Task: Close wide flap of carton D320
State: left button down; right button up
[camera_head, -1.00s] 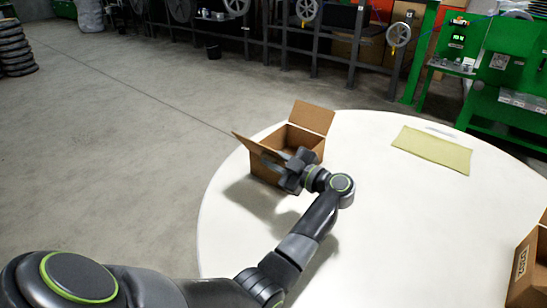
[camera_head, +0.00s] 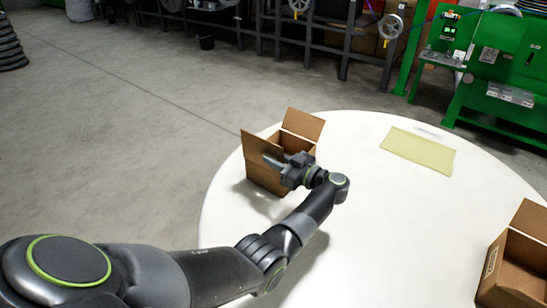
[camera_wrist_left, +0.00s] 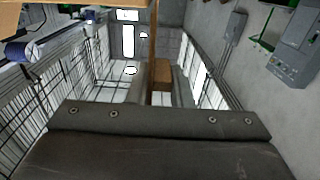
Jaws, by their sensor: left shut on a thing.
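An open brown carton (camera_head: 262,178) stands on the white round table, toward its far left side; I cannot read a label on it. Its left flap (camera_head: 258,147) stands up, nearly upright. Its far flap (camera_head: 303,124) also stands up and leans outward. My left gripper (camera_head: 276,161) is at the near side of the carton, shut on the left flap. In the left wrist view the flap shows edge-on as a thin brown strip (camera_wrist_left: 153,42) between the fingers (camera_wrist_left: 161,88). The gripper hides part of the carton's opening. My right gripper is not in view.
A second open carton (camera_head: 513,270) with a small label stands at the table's right edge. A yellow-green cloth (camera_head: 418,151) lies flat at the back right of the table (camera_head: 400,235). The middle of the table is clear. Green machinery stands beyond it.

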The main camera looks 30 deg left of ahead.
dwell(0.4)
pick_arm(q)
jog(key=c, duration=1.4)
grip_release()
jog(key=shift+o, duration=0.2)
jog(key=s+d+b, duration=0.2)
jog(key=d+b, duration=0.2)
jog(key=d, duration=1.3)
jog(key=shift+d, duration=0.15)
jog(key=shift+c, duration=0.5)
